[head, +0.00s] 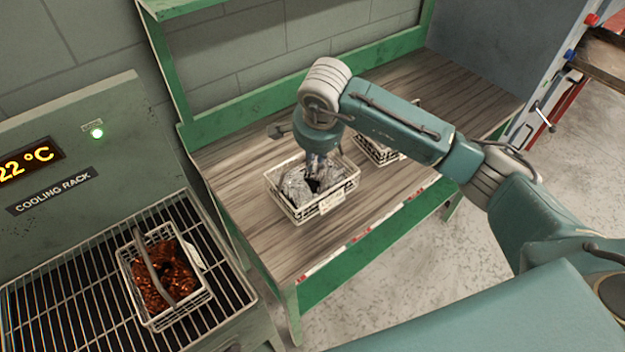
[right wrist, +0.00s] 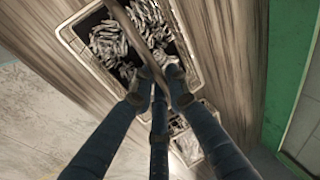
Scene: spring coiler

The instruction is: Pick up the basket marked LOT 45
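A wire basket (head: 318,205) of grey metal pieces stands on the wooden bench top. Its front tag (head: 332,201) is too small to read. My right gripper (head: 317,178) points down over it. In the right wrist view the three fingertips (right wrist: 158,88) are close around the brown bar handle (right wrist: 128,25) of the basket (right wrist: 75,45); whether they press on it cannot be told. A second wire basket (head: 372,152) stands behind, partly hidden by my right arm. A third basket (head: 133,283) with copper-brown pieces sits on the cooling rack. No lot number is legible. My left gripper is out of view.
The cooling rack (head: 60,312) with its wire grid is at the left, beside the green-framed bench (head: 270,262). The bench's front left is clear. A wall and green upright stand behind it. Concrete floor (head: 425,270) lies in front.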

